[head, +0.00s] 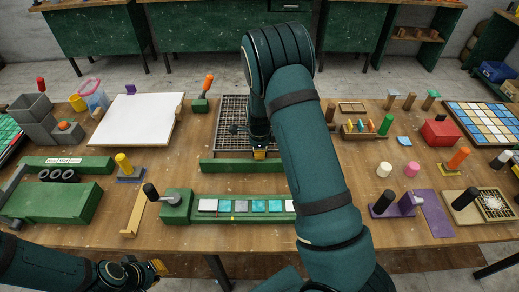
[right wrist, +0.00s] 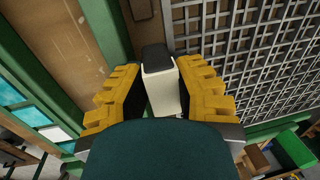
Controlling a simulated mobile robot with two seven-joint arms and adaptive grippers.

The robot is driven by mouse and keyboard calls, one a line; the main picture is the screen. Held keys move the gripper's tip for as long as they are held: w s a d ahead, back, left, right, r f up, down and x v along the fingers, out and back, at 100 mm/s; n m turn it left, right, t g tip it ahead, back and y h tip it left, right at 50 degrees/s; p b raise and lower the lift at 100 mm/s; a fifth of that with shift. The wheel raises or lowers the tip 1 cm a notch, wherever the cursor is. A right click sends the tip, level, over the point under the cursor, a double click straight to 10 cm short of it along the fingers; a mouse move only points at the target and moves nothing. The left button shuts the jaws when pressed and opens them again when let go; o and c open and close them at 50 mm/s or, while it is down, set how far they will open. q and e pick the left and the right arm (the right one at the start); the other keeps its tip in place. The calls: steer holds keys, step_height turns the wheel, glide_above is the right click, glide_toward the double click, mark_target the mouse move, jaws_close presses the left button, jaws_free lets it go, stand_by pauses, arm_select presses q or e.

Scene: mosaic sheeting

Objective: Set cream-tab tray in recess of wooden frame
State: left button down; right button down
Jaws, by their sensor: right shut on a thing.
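My right gripper (head: 260,153) reaches down at the front edge of a grey lattice grid (head: 232,113). In the right wrist view its yellow fingers (right wrist: 160,90) are shut on a cream tab (right wrist: 160,90) with a dark top. The lattice also shows beside the tab (right wrist: 250,45). I cannot tell whether the tab's tray is this lattice or something hidden beneath the gripper. The wooden frame with its recess is not clearly identifiable; my right arm covers part of this area. My left gripper (head: 147,272) is low at the table's front edge, with its finger opening unclear.
A green bar (head: 222,166) lies in front of the lattice. Nearer stands a green fixture with a row of teal and white tiles (head: 241,206). A white board (head: 137,120) is to the left; small tools and coloured pegs (head: 385,124) are to the right.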

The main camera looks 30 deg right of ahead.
steer(key=c, duration=0.8)
jaws_free()
steer(key=shift+s+f, duration=0.1)
step_height(320, 180, up, 12)
steer(key=s, duration=0.1)
steer(key=shift+s+a, duration=0.15)
steer(key=shift+a, duration=0.25)
